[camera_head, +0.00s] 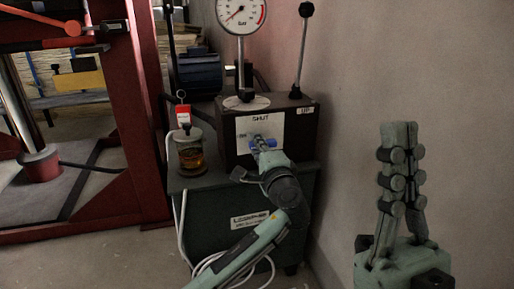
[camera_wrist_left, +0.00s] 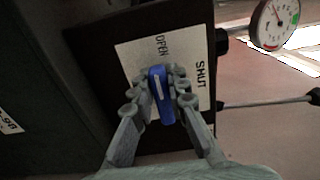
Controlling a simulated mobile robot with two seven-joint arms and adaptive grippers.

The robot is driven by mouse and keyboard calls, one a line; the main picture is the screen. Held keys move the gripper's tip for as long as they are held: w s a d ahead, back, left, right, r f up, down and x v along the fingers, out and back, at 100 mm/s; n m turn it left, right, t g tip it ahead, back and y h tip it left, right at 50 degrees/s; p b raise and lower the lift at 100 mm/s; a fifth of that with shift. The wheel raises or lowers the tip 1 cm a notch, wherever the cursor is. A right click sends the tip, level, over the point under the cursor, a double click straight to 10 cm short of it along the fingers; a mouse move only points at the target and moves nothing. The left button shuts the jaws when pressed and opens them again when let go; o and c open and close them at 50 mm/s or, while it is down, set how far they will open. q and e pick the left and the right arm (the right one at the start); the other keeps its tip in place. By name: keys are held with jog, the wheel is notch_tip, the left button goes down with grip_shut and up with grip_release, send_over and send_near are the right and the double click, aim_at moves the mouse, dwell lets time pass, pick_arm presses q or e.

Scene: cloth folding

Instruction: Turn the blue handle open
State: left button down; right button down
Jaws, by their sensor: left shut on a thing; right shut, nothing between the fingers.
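The blue handle (camera_wrist_left: 167,110) sits on a white plate (camera_wrist_left: 136,58) marked OPEN and SHUT on a dark box. In the left wrist view its length runs up and down, its upper end and white line pointing toward the word OPEN. In the head view the handle (camera_head: 273,143) lies roughly level below the word SHUT, partly hidden by my gripper. My left gripper (camera_wrist_left: 162,85) is shut on the handle, one finger on each side; it also shows in the head view (camera_head: 259,144). My right gripper (camera_head: 400,142) is raised, shut and empty at the right, away from the box.
A pressure gauge (camera_head: 241,14) and a black-knobbed lever (camera_head: 302,50) stand on the box. A glass jar (camera_head: 190,154) with amber liquid and a red tag (camera_head: 183,115) are left of it. A red press frame (camera_head: 146,100) fills the left; a wall (camera_head: 400,60) closes the right.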

pick_arm(q)
jog(key=shift+d+f, duration=0.1)
jog(key=shift+f, duration=0.05)
dwell(0.3)
jog(key=c, duration=1.5)
grip_release()
jog(key=v, duration=0.7)
jog(key=shift+s, duration=0.25)
